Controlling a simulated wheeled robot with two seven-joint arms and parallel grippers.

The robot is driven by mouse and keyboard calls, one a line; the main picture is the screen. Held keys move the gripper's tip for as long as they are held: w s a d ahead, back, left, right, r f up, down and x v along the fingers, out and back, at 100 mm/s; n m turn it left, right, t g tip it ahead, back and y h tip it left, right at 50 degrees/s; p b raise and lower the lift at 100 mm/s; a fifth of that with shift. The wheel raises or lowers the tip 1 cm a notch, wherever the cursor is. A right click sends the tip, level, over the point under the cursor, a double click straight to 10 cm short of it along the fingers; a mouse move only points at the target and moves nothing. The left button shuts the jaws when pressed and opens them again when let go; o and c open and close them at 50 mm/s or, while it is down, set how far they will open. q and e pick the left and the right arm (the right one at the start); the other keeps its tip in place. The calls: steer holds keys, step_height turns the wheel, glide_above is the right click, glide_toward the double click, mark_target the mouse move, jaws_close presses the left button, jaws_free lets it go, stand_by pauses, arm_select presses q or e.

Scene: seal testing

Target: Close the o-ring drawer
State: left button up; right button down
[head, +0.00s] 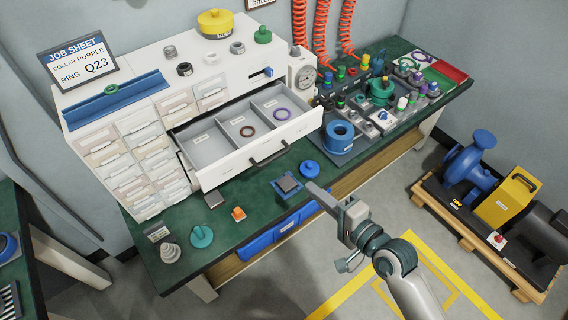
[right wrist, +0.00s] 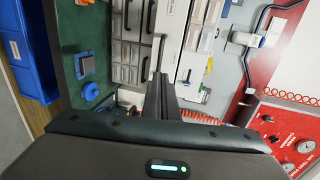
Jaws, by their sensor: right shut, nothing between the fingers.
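The o-ring drawer (head: 225,176) is a white drawer pulled out of the white cabinet (head: 160,60) on the bench. It has a dark bar handle (head: 270,155) on its front. My left gripper is not in view.
A blue cap (head: 309,169) and a small dark square part (head: 289,184) lie on the green bench (head: 255,205) below the drawer front. Blue bins (head: 268,235) hang under the bench edge.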

mark_target(248, 132)
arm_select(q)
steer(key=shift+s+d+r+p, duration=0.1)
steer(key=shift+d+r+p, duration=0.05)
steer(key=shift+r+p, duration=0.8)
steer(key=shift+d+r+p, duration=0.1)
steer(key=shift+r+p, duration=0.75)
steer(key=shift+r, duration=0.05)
arm_select(e)
steer(key=x, duration=1.3)
steer(key=shift+w+a, duration=0.15)
steer(key=shift+w, duration=0.05)
